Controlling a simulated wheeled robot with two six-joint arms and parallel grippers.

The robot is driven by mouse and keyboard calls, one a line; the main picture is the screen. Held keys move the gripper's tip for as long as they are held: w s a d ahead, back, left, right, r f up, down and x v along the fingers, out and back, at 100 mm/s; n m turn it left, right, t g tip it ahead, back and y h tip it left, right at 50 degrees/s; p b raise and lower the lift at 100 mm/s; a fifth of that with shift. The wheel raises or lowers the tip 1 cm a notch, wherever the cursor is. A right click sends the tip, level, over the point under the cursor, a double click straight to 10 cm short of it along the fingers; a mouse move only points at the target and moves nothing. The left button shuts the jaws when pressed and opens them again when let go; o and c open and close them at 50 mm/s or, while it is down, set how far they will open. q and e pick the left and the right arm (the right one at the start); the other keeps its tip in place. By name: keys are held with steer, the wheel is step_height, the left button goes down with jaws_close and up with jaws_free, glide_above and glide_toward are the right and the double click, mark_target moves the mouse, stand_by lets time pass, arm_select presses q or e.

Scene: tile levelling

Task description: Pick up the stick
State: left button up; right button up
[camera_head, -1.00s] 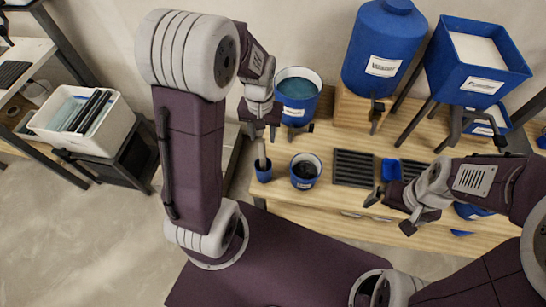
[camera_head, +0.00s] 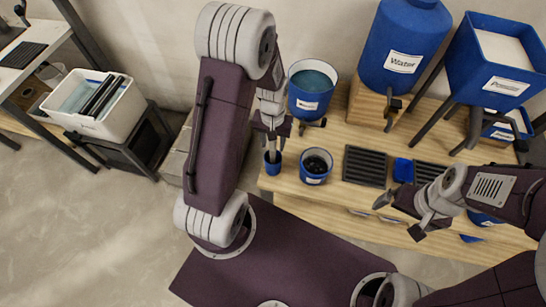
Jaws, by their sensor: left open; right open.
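A grey stick (camera_head: 271,149) stands upright in a small blue cup (camera_head: 273,168) at the left end of the wooden workbench. My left gripper (camera_head: 272,131) points down right above the cup, at the stick's upper part. It is open; I cannot tell if its fingers are on both sides of the stick, and the stick's top is hidden by the gripper. My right gripper (camera_head: 400,212) is open and empty, over the bench's front edge at the right.
A blue cup with dark contents (camera_head: 315,168) stands just right of the small cup. Behind is a blue bucket of liquid (camera_head: 311,103). A black ribbed tray (camera_head: 365,166), a blue water tank (camera_head: 403,42) and a blue powder hopper (camera_head: 505,92) are further right.

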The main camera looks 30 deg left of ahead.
arm_select(q)
steer(key=shift+f, duration=0.35)
jaws_close()
steer(key=shift+r, duration=0.1)
